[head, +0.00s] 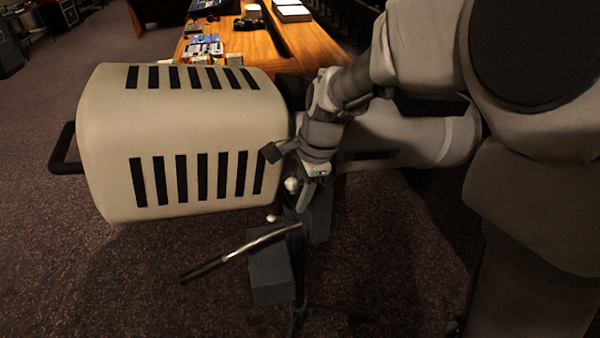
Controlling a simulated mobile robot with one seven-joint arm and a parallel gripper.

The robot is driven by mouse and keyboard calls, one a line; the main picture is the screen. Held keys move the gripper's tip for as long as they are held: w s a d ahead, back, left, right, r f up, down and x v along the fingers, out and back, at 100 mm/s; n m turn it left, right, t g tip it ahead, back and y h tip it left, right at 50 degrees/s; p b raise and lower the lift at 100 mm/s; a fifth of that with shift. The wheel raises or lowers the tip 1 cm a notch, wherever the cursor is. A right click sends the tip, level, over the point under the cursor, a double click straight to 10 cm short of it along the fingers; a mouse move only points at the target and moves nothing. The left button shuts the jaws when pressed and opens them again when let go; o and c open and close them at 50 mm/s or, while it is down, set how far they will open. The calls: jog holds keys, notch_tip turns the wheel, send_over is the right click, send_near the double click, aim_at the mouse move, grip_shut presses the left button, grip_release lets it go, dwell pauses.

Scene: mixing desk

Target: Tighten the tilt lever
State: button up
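A beige lamp-like housing (185,130) with black slots lies sideways at the left of the head view, on a dark stand (298,318). A lever with a silver rod (262,239) and a black grip (204,270) sticks out down-left below the housing; I take it to be the tilt lever. My gripper (296,232) hangs at the rod's inner end, below my wrist. Dark grey blocks (270,278) sit around there, and I cannot tell which are fingers. Whether the gripper touches the lever, and its opening, are unclear. The lever's pivot is hidden.
A black handle (64,150) sticks out from the housing's left end. A wooden desk (262,48) with small devices stands behind. Carpet (110,285) is open at the lower left. A dark stand leg (340,312) spreads right along the floor.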

jog(key=b+v, duration=0.1)
jog(key=v, duration=1.6)
jog(key=shift+r, duration=0.2)
jog(key=shift+d, duration=0.2)
jog(key=s+d+f+n+t+h+b, duration=0.2)
jog(key=s+d+f+n+t+b, duration=0.2)
jog(key=s+d+f+n, duration=0.7)
jog(key=s+f+n+b, duration=0.2)
jog(key=s, duration=0.2)
jog(key=shift+d, duration=0.4)
jog(key=shift+s, duration=0.1)
